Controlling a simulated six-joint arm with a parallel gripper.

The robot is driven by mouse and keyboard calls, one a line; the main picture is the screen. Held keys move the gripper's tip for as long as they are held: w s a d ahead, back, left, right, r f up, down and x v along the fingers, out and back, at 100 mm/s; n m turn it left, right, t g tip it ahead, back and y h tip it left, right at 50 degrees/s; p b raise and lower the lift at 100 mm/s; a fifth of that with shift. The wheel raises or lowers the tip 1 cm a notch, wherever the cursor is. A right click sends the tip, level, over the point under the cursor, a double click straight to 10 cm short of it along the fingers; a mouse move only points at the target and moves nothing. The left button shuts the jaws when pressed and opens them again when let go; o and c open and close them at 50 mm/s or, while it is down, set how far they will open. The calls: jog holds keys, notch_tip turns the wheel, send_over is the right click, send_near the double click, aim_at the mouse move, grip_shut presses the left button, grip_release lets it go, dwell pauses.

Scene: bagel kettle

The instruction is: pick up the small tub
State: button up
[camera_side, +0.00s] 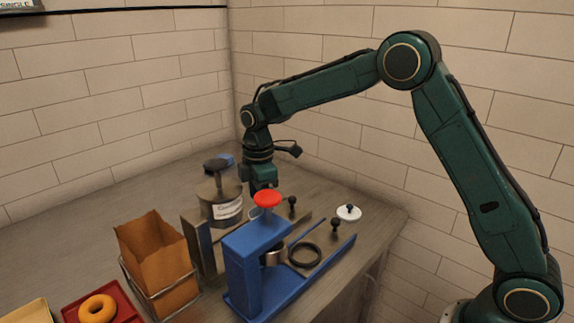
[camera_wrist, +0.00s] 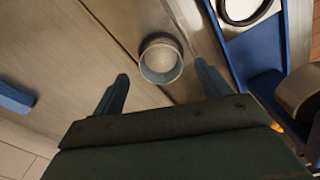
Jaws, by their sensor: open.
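The small tub (camera_wrist: 161,62) is a round, open, grey-white cup standing upright on the counter in the wrist view. It looks empty. In the side view only a pale bit of it seems to show behind the red knob, below my gripper (camera_side: 262,186). In the wrist view my gripper (camera_wrist: 161,74) is open, with one finger to the left of the tub and one to the right. Neither finger appears to touch it. I cannot tell the fingertips' height above the tub.
A blue press (camera_side: 250,265) with a red knob (camera_side: 267,199) stands in front of my gripper. A labelled canister (camera_side: 221,207) stands to the left. A brown paper bag (camera_side: 155,255) and a red tray (camera_side: 122,303) with a bagel (camera_side: 97,308) are at front left.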

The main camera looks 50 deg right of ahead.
jog(key=shift+a+f, duration=0.15)
jog(key=shift+f, duration=2.15)
jog(key=c, duration=1.1)
jog(key=shift+r, duration=0.15)
notch_tip(320, 180, up, 20)
jog(key=shift+f, duration=0.1)
